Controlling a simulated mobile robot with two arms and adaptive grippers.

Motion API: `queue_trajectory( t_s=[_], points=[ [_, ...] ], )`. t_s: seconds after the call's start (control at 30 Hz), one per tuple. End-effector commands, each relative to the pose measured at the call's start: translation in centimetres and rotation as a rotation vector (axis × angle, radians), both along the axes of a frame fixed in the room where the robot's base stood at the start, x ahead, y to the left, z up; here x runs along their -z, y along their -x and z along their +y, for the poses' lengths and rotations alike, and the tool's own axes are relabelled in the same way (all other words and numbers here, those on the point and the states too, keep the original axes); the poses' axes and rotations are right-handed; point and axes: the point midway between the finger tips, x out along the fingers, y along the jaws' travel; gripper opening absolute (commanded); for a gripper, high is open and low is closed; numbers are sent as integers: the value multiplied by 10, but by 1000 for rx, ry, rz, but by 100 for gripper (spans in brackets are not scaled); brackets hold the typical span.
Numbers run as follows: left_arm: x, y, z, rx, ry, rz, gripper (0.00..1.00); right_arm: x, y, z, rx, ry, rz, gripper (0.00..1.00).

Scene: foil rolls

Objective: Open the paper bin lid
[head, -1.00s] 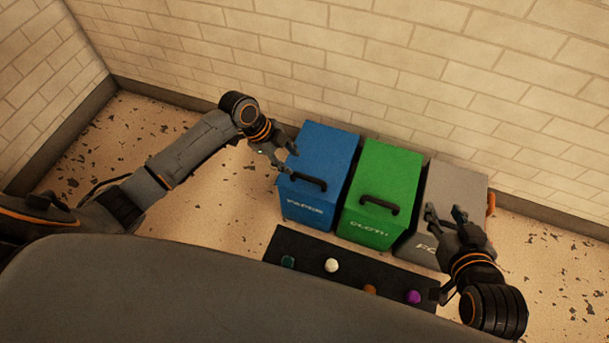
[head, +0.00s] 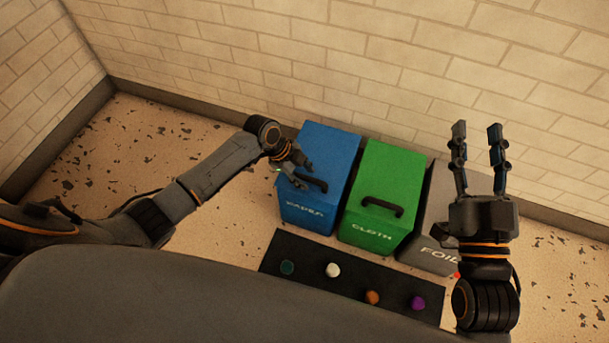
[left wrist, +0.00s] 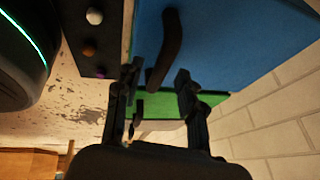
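The blue paper bin (head: 312,213) stands against the back wall with its lid (head: 330,148) shut and a black handle (head: 313,184) on the lid's front. My left gripper (head: 302,175) is open at the handle's left end. In the left wrist view, the handle (left wrist: 168,45) lies ahead of the gripper (left wrist: 158,80), between the lines of its two spread fingers, against the blue lid (left wrist: 225,40). I cannot tell whether a finger touches it. My right gripper (head: 478,130) is open and empty, fingers pointing up, in front of the grey bin.
The green cloth bin (head: 385,180) and grey foil bin (head: 430,250) stand right of the paper bin, close together. A black mat (head: 350,278) with several small balls lies in front. The floor to the left (head: 130,150) is free.

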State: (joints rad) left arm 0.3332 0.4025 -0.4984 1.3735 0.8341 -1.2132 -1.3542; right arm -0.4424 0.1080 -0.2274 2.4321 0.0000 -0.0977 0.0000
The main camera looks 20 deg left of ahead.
Motion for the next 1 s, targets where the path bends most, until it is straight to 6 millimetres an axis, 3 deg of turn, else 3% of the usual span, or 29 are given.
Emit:
queue_trajectory(
  t_s=[0.37,0.57,1.0],
  points=[
    [3,-1,-1,0,-1,0,39,-5,2,0,-1,-8,-29,40],
    [3,0,-1,0,-1,0,1,-5,1,0,-1,-8,-28,40],
    [0,-1,-1,0,-1,10,0,-3,0,0,0,-1,-6,40]
  ],
)
